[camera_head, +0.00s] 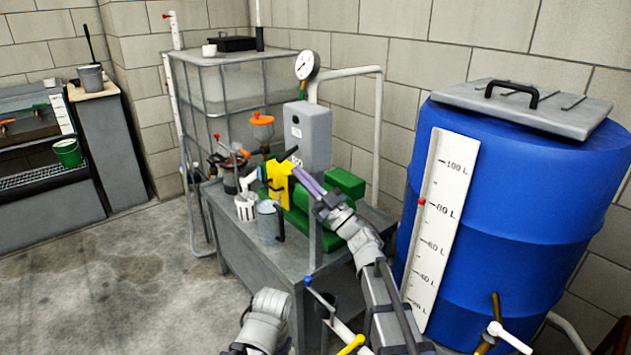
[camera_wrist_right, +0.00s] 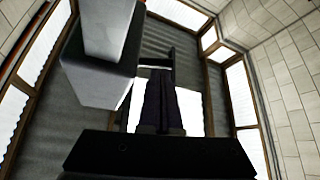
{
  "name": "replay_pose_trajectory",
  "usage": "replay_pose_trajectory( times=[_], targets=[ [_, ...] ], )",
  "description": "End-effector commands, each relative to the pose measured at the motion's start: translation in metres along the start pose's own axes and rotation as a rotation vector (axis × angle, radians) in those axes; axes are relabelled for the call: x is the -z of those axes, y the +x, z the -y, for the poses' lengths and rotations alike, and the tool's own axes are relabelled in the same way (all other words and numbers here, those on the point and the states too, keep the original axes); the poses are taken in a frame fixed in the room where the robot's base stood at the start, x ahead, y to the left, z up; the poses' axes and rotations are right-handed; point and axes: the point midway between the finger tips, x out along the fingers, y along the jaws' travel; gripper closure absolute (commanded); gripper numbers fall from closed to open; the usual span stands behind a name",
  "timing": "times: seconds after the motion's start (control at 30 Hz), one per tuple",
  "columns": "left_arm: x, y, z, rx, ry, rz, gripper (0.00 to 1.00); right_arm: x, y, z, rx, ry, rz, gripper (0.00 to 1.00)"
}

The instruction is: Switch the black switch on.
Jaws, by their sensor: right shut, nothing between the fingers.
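In the right wrist view the shut fingers (camera_wrist_right: 160,88) point at a dark bar (camera_wrist_right: 155,58) beside the pale grey box (camera_wrist_right: 95,75). My left gripper is out of view; only a grey arm part shows at the bottom.
The yellow and green pump (camera_head: 281,184) sits close under my right gripper on the bench (camera_head: 240,222). A pressure gauge (camera_head: 306,65) and white pipe rise behind the box. A large blue barrel (camera_head: 510,210) stands right of my right arm. Floor at left is clear.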

Motion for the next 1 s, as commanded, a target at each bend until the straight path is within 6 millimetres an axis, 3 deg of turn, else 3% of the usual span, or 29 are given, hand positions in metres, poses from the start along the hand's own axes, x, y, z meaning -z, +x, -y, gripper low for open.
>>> replay_pose_trajectory(
  times=[0.1,0.27,1.0],
  targets=[
    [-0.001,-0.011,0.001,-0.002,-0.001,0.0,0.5,0.001,0.018,-0.001,0.0,0.002,0.0,1.0],
    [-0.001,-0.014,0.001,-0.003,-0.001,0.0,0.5,0.0,0.026,-0.001,0.0,0.001,0.001,1.0],
    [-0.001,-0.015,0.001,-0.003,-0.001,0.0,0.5,0.003,0.03,0.002,-0.033,0.051,0.001,1.0]
  ],
)
